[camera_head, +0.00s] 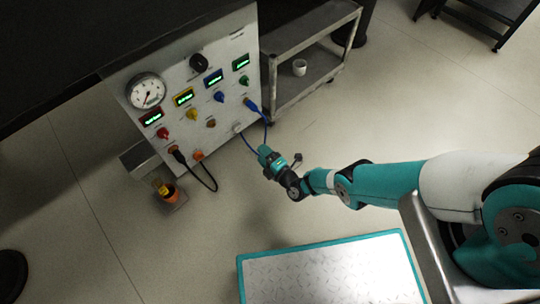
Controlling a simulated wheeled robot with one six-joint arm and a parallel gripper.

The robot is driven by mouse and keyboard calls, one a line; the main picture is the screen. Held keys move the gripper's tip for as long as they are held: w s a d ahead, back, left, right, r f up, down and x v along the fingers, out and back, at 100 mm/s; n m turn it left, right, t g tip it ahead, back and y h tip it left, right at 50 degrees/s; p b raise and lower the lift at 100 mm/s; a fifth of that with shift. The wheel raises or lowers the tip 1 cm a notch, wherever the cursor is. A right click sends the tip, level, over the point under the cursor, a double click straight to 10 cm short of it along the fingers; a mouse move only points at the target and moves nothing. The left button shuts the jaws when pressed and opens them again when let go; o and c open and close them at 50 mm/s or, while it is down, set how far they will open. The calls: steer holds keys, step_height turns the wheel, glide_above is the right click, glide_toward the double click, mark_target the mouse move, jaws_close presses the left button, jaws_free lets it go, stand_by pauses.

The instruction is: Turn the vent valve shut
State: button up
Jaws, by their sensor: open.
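A light panel (225,60) on the bench front carries a round gauge, several small green displays and coloured knobs. Among them are a black round knob (199,63) near the top, a red knob (162,133), a yellow knob (191,115), a blue knob (219,97) and a green knob (243,80). The labels are too small to read, so I cannot tell which is the vent valve. My gripper (265,153) is open, in front of the panel's lower right. It appears apart from the knobs, and its fingertips are small in this view.
A blue cable (266,118) and a black cable (205,181) hang from the panel. A grey shelf cart (310,70) with a white cup (299,67) stands right of it. The floor between is clear.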

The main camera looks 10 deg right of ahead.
steer(key=shift+p+v, duration=0.4)
steer(key=shift+v, duration=1.45)
